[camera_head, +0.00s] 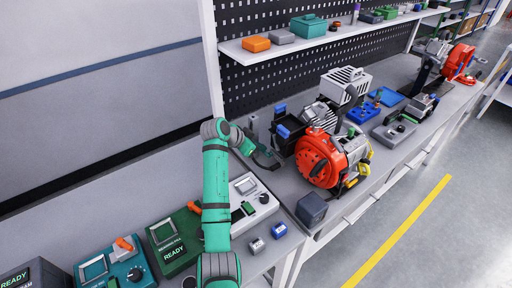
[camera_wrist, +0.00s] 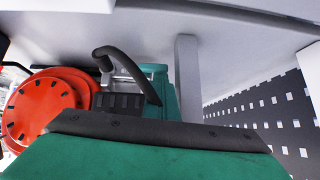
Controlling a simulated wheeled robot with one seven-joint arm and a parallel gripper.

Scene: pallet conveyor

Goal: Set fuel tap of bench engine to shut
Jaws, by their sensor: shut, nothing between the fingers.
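The bench engine (camera_head: 318,158) stands on the bench in the head view, with a round red-orange cover, a grey finned body and a black box with blue clips on its left. Its red round cover (camera_wrist: 45,105) also shows at the left of the wrist view. I cannot pick out the fuel tap or its setting in either view. My gripper (camera_head: 271,164) is shut and empty, just left of the engine, low over the bench; whether it touches anything is unclear. In the wrist view a black hooked part and teal housing stand beside the red cover.
A light grey device (camera_head: 250,200) lies below my gripper, with a dark cube (camera_head: 311,209) to its right. A blue tray (camera_head: 386,97) and a second engine (camera_head: 455,62) are farther right. A shelf (camera_head: 340,38) crosses the pegboard.

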